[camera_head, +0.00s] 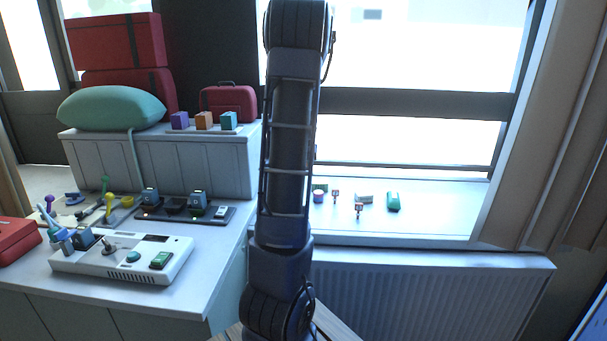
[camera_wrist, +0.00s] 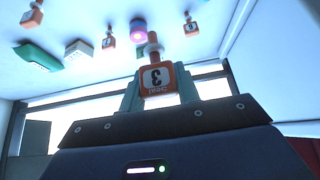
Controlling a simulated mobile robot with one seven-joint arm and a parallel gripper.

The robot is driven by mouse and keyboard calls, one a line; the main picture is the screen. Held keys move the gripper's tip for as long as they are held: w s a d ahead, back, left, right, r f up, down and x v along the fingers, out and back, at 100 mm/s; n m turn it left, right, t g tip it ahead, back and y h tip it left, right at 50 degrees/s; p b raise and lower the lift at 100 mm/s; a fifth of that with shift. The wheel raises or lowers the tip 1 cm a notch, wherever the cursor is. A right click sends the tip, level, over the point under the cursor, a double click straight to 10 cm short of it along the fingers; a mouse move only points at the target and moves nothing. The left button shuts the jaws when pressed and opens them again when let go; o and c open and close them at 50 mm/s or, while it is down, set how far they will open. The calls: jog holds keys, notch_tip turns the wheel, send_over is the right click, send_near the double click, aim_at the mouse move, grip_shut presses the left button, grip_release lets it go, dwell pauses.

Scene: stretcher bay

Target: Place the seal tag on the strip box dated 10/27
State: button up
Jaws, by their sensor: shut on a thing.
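My gripper (camera_wrist: 158,94) is shut on an orange-and-white seal tag (camera_wrist: 156,78) marked 3, upside down in the wrist view. The tag sits between the teal fingertips, with its narrow stem pointing up in the picture. My gripper is not visible in the head view, where only my arm shows. Small boxes lie on the white window sill: a green box (camera_head: 393,202), also in the wrist view (camera_wrist: 37,57), and a white-and-green box (camera_head: 364,198), also in the wrist view (camera_wrist: 78,50). I can read no date, so I cannot tell which box is dated 10/27.
Other orange tags (camera_wrist: 107,40) and a purple round item (camera_wrist: 138,28) share the sill (camera_head: 440,215). Purple, orange and teal boxes (camera_head: 204,120) stand on the back cabinet. A white device (camera_head: 120,262) and a dark tray (camera_head: 180,212) occupy the left counter. The sill's right part is clear.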

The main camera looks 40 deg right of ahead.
jog(key=shift+r, duration=0.4)
jog(key=s+d+r+m+g+h, duration=0.1)
jog(key=s+d+r+m+g, duration=0.15)
jog(key=d, duration=0.85)
jog(key=s+d+r+m+g, duration=0.1)
jog(key=s+d+m, duration=0.3)
jog(key=d, duration=0.6)
jog(key=s+d+r+m+g+h, duration=0.1)
jog(key=s+d+m, duration=0.2)
jog(key=d, duration=0.8)
send_over(365, 193)
jog(key=shift+n, duration=0.25)
jog(key=f, duration=1.9)
jog(key=shift+w+d+f, duration=0.1)
jog(key=shift+d+f, duration=0.1)
jog(key=shift+d, duration=0.05)
jog(key=shift+f, duration=0.1)
jog(key=o, duration=0.9)
jog(key=shift+o, duration=0.2)
